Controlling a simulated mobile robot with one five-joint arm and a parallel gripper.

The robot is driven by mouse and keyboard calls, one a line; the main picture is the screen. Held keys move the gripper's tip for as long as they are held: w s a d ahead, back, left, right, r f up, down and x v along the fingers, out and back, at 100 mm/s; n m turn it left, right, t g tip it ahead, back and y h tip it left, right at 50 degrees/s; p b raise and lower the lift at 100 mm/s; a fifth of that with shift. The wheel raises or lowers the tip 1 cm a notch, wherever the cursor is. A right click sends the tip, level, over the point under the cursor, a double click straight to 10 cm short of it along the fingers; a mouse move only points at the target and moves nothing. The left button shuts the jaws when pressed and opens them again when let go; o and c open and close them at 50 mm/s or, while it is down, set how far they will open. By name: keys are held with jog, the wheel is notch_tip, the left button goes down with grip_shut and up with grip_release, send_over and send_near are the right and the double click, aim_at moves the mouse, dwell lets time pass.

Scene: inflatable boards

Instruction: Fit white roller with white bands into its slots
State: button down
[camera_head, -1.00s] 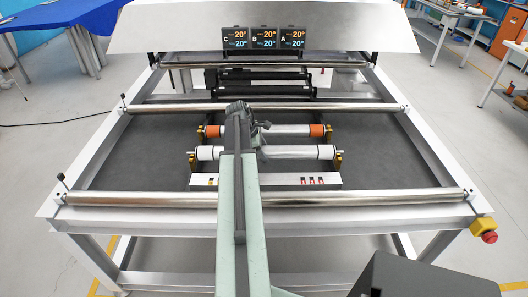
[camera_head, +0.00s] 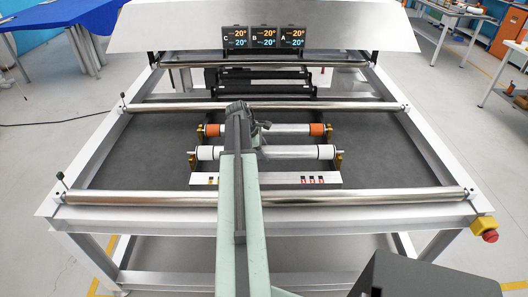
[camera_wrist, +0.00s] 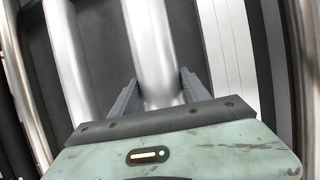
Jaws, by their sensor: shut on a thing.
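The white roller with white bands (camera_head: 290,152) lies level across the front pair of brass-coloured brackets, a white band near each end. My arm hides part of its left half in the head view. In the wrist view the bare silver middle of the roller (camera_wrist: 150,45) runs between the two fingers of my gripper (camera_wrist: 160,90), which is shut on it. The right bracket (camera_head: 338,161) and left bracket (camera_head: 193,162) stand at its ends. I cannot tell whether the ends are fully down in the slots.
A roller with orange bands (camera_head: 285,129) lies just behind, parallel. A white strip with red marks (camera_head: 290,181) lies in front. Long metal bars (camera_head: 350,196) cross the frame nearer and farther. Dark rollers (camera_head: 265,90) and three displays (camera_head: 264,38) are at the back.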

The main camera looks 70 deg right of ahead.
jog(key=shift+f+b, duration=1.6)
jog(key=shift+f, duration=0.1)
jog(key=shift+c, duration=2.3)
grip_release()
jog(key=shift+r, duration=0.15)
jog(key=p+v, duration=0.7)
jog(key=v, duration=0.1)
